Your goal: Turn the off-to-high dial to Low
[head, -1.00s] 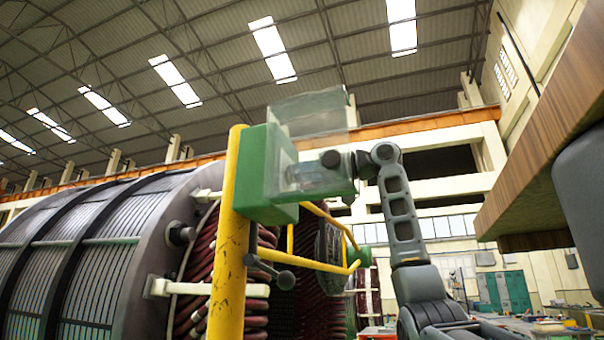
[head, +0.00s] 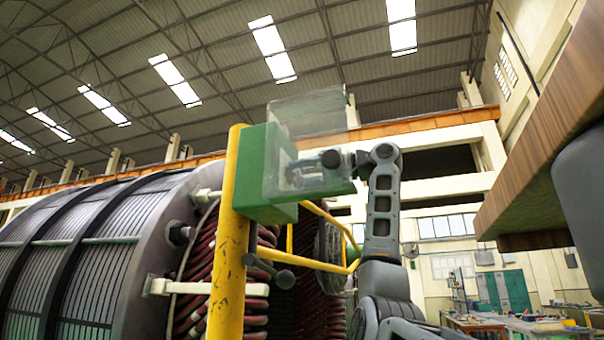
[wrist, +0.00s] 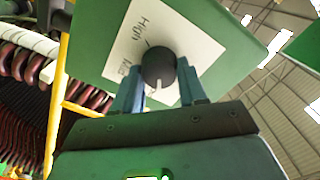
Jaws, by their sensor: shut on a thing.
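The dial (wrist: 158,66) is a round black knob with a white mark, on a white label plate (wrist: 122,45) on a green panel (wrist: 90,40). The words "High" and "Mid" show on the plate; no other setting can be read. In the wrist view, the white mark points down the picture, toward my gripper, away from "High". My gripper (wrist: 159,70) has its blue fingers on both sides of the dial and is shut on it. In the head view, my gripper (head: 328,160) is at the green control box (head: 252,165), behind a clear cover; the dial is hidden.
A raised clear cover (head: 305,112) stands over the box. A yellow post (head: 232,240) with a rail (head: 310,264) carries it. The large stator (head: 70,255) with red windings fills the left. A wooden edge (head: 550,130) juts in at upper right.

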